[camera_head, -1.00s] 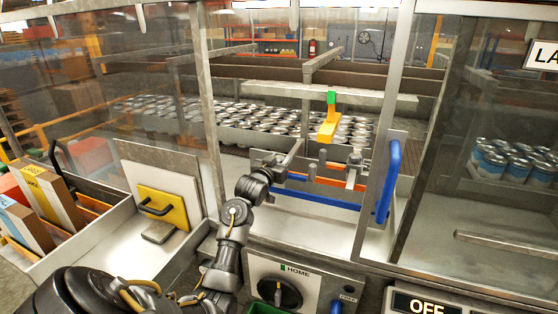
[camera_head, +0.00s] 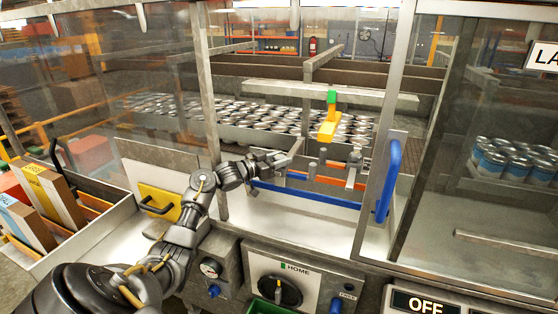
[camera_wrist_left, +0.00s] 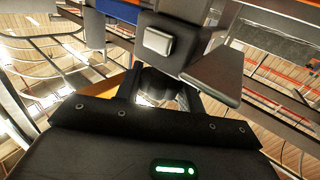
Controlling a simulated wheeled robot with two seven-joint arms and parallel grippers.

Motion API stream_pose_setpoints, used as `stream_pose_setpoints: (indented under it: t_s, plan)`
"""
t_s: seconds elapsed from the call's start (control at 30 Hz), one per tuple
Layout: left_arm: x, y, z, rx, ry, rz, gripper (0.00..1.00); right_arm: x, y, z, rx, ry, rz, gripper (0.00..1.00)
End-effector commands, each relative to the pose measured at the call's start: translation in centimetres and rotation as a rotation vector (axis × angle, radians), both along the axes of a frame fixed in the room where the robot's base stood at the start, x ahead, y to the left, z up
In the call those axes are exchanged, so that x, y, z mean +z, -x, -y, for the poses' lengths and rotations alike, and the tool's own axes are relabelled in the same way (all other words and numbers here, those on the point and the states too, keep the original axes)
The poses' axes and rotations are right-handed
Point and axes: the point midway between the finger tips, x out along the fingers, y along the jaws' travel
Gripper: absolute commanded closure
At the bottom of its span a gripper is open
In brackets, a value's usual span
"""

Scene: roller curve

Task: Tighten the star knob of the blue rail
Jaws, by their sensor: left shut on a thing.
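The blue rail (camera_head: 305,195) runs across the opening of the machine, below an orange rail (camera_head: 318,179). My left gripper (camera_head: 274,160) is at the left end of the rails, beside a grey metal bracket. It is shut on a dark knob (camera_wrist_left: 160,84), which shows between the fingers in the left wrist view. The gripper hides most of the knob, so its star shape and how tight it is cannot be told. A bit of the blue rail (camera_wrist_left: 93,17) shows at the top of the left wrist view. My right gripper is out of view.
An open door with a blue handle (camera_head: 389,180) stands right of the rails. A yellow and green pointer (camera_head: 329,118) hangs above. Many cans (camera_head: 250,115) fill the conveyor behind. A HOME panel with a black dial (camera_head: 281,291) is below.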

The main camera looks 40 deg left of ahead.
Motion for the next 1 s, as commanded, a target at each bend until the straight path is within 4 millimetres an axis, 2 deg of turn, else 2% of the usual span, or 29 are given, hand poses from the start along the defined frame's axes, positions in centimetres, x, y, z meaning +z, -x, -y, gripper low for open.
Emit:
stream_pose_setpoints:
  t_s: [0.37,0.4,0.57,0.87,1.0]
  plan:
    - [0.5,-0.1,-0.1,-0.001,0.000,0.010,0.84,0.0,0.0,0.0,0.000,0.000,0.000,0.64]
    - [0.5,-0.1,-0.1,0.000,-0.001,0.011,0.59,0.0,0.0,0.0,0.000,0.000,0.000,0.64]
    - [0.3,0.0,-0.1,-0.001,-0.001,0.008,0.40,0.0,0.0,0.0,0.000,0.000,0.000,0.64]
    - [0.1,0.2,-0.2,-0.001,-0.002,0.005,0.40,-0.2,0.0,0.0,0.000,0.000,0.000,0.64]
    - [-0.2,1.8,-0.6,-0.001,-0.005,0.005,0.40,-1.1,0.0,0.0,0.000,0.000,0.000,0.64]
